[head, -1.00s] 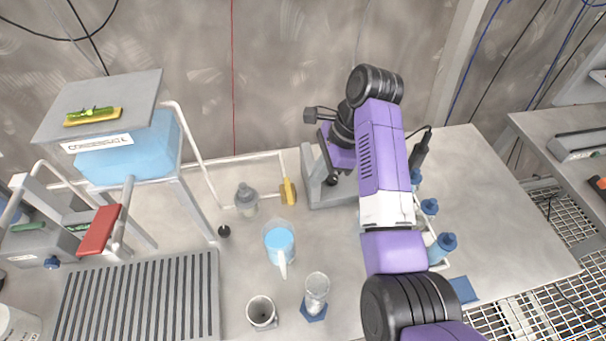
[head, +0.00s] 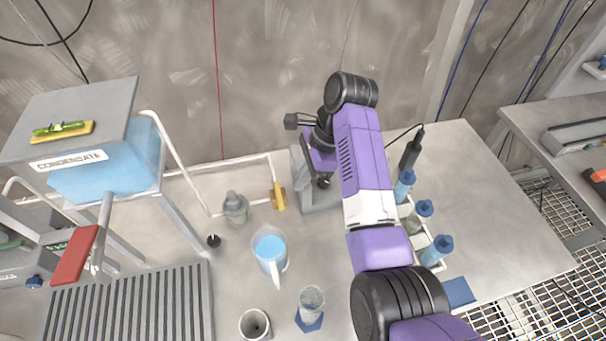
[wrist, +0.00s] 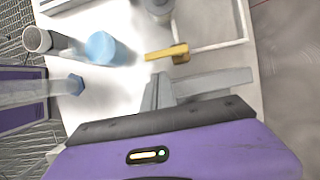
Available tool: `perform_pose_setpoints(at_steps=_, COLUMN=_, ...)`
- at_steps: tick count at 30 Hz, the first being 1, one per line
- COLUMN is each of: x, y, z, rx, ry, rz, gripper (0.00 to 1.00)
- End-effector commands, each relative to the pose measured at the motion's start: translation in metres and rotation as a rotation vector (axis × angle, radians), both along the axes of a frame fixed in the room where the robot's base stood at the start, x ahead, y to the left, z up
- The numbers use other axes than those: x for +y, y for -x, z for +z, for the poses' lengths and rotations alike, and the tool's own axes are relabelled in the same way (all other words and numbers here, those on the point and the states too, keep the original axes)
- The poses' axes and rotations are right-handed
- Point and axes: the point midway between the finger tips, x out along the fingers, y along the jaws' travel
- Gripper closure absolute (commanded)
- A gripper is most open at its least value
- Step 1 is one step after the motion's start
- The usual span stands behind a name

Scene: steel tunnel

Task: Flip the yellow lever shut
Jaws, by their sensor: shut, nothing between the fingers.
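The yellow lever (head: 278,196) sits on a thin white pipe above the bench, left of my arm in the head view. Its handle lies roughly in line with the short pipe run behind it. In the wrist view the lever (wrist: 167,53) shows beyond my fingertips, with a visible gap. My gripper (wrist: 158,85) is shut and empty.
A blue-filled jug (head: 270,252), a grey bottle (head: 236,208), a glass cylinder (head: 311,305) and a mug (head: 255,325) stand left of my arm. A rack with blue-capped bottles (head: 437,250) is on the right. The bench's right side is mostly clear.

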Motion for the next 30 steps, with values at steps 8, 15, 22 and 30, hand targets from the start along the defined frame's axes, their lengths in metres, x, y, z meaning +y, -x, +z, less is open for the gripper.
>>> perform_pose_setpoints(at_steps=8, x=0.016, y=0.005, z=-0.040, rx=0.001, ry=0.000, rz=0.003, gripper=1.00)
perform_pose_setpoints(at_steps=15, x=0.022, y=0.006, z=-0.054, rx=-0.002, ry=0.000, rz=0.001, gripper=1.00)
perform_pose_setpoints(at_steps=22, x=0.022, y=0.006, z=-0.054, rx=-0.001, ry=0.000, rz=0.001, gripper=1.00)
perform_pose_setpoints(at_steps=30, x=0.034, y=0.006, z=-0.056, rx=-0.002, ry=0.000, rz=-0.004, gripper=1.00)
